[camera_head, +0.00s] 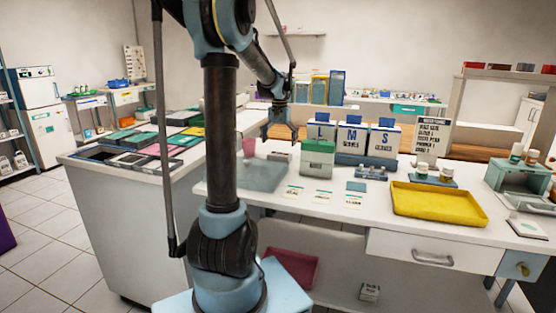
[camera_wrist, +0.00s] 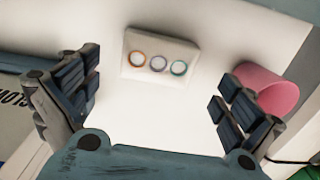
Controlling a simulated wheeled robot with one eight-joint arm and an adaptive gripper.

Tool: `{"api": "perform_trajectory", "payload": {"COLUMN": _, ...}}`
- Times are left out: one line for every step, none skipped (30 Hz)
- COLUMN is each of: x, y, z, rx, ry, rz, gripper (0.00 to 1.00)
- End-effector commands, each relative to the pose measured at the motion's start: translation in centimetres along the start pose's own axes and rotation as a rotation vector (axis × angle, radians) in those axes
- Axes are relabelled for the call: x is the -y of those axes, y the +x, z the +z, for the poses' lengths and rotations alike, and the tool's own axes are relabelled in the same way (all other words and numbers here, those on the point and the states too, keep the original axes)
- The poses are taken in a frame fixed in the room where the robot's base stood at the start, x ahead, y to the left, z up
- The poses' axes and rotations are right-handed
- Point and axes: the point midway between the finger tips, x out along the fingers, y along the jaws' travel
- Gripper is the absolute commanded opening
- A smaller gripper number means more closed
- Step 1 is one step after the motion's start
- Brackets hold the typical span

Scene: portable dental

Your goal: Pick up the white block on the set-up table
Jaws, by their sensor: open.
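The white block (camera_wrist: 160,54) lies flat on the white table top in the wrist view, upper middle. Its top carries three rings: orange, purple and green. My gripper (camera_wrist: 158,78) is open, with one finger to each side of the picture and the block centred between and beyond the tips, not touched. In the head view my gripper (camera_head: 281,137) hangs above the set-up table (camera_head: 230,194), pointing down. A small pale block (camera_head: 280,156) sits below it there, likely the same one; its rings cannot be made out.
A pink cup (camera_head: 249,147) stands close beside the block; it also shows at right in the wrist view (camera_wrist: 268,88). Glove boxes (camera_head: 352,137) and a green-and-white box (camera_head: 317,158) stand to the right. A yellow tray (camera_head: 440,214) lies farther right. Cards lie in front.

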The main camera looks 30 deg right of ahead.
Motion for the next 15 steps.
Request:
{"api": "perform_trajectory", "payload": {"x": 0.0, "y": 0.4, "z": -0.1, "rx": 0.0, "ry": 0.0, "rz": 0.0, "gripper": 1.0}}
{"api": "perform_trajectory", "payload": {"x": 0.0, "y": 0.7, "z": -0.1, "rx": 0.0, "ry": 0.0, "rz": 0.0, "gripper": 1.0}}
{"api": "perform_trajectory", "payload": {"x": -0.1, "y": 1.3, "z": -0.2, "rx": 0.0, "ry": 0.0, "rz": 0.0, "gripper": 1.0}}
{"api": "perform_trajectory", "payload": {"x": -0.1, "y": 1.7, "z": -0.3, "rx": 0.0, "ry": 0.0, "rz": 0.0, "gripper": 1.0}}
{"api": "perform_trajectory", "payload": {"x": -0.1, "y": 2.1, "z": -0.4, "rx": 0.0, "ry": 0.0, "rz": 0.0, "gripper": 1.0}}
{"api": "perform_trajectory", "payload": {"x": -0.1, "y": 2.7, "z": -0.5, "rx": 0.0, "ry": 0.0, "rz": 0.0, "gripper": 1.0}}
{"api": "perform_trajectory", "payload": {"x": -0.1, "y": 3.1, "z": -0.5, "rx": 0.0, "ry": 0.0, "rz": 0.0, "gripper": 1.0}}
{"api": "perform_trajectory", "payload": {"x": -0.1, "y": 3.5, "z": -0.5, "rx": 0.0, "ry": 0.0, "rz": 0.0, "gripper": 1.0}}
{"api": "perform_trajectory", "payload": {"x": -0.1, "y": 3.9, "z": -0.5, "rx": 0.0, "ry": 0.0, "rz": 0.0, "gripper": 1.0}}
{"api": "perform_trajectory", "payload": {"x": -0.1, "y": 4.2, "z": -0.5, "rx": 0.0, "ry": 0.0, "rz": 0.0, "gripper": 1.0}}
{"api": "perform_trajectory", "payload": {"x": -0.1, "y": 4.4, "z": -0.5, "rx": 0.0, "ry": 0.0, "rz": 0.0, "gripper": 1.0}}
{"api": "perform_trajectory", "payload": {"x": -0.1, "y": 4.7, "z": -0.5, "rx": 0.0, "ry": 0.0, "rz": 0.0, "gripper": 1.0}}
{"api": "perform_trajectory", "payload": {"x": -0.1, "y": 4.8, "z": -0.5, "rx": 0.0, "ry": 0.0, "rz": 0.0, "gripper": 1.0}}
{"api": "perform_trajectory", "payload": {"x": -0.1, "y": 4.9, "z": -0.5, "rx": 0.0, "ry": 0.0, "rz": 0.0, "gripper": 1.0}}
{"api": "perform_trajectory", "payload": {"x": -0.1, "y": 5.0, "z": -0.5, "rx": 0.0, "ry": 0.0, "rz": 0.0, "gripper": 1.0}}
